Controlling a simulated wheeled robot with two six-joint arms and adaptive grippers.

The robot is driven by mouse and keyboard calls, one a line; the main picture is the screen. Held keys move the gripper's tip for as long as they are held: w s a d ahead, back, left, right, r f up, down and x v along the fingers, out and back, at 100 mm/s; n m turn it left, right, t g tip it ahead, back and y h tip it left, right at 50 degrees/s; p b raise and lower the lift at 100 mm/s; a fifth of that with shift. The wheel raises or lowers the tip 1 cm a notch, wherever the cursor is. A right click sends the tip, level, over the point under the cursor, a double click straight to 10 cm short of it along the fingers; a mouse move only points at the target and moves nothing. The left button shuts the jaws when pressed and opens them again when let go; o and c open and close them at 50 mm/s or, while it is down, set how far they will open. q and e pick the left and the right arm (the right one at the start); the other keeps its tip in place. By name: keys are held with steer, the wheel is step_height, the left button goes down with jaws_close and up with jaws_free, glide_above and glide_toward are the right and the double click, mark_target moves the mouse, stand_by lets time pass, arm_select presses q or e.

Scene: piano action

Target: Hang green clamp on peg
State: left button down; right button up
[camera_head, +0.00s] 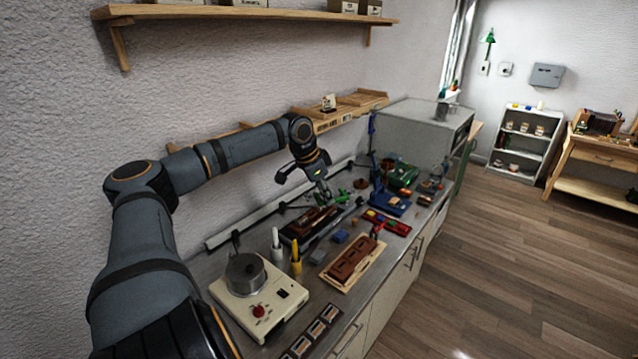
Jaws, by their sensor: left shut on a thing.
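My left gripper (316,181) reaches over the workbench from the left and points down. It is shut on a small green thing, which looks like the green clamp (322,197), just above the bench top. The clamp is small here and partly hidden by the fingers, so its exact shape and any contact with the bench cannot be told. I cannot make out the peg with certainty. A green item (489,37) shows high on the far wall. My right gripper is not in view.
A hot plate with a pot (246,275), pen-like tools in holders (296,262), a wooden tray (352,262) and a blue tool (392,203) crowd the bench. A grey cabinet box (410,125) stands at its far end. A shelf (240,13) overhangs it. The floor (510,270) at right is clear.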

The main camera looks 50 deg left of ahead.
arm_select(q)
steer(key=s+d+f+m+g+h+b, duration=0.1)
steer(key=s+d+f+m+b, duration=0.2)
steer(key=d+f, duration=0.95)
steer(key=s+d+f+m+h+b, duration=0.1)
steer(key=s+d+f+m+b, duration=0.2)
steer(key=d+f, duration=0.95)
steer(key=s+d+f+b, duration=0.2)
steer(key=s+d, duration=0.4)
steer(key=d, duration=0.3)
steer(key=shift+s+d+f+m, duration=0.15)
steer(key=shift+d+f+m, duration=0.1)
steer(key=shift+m, duration=0.15)
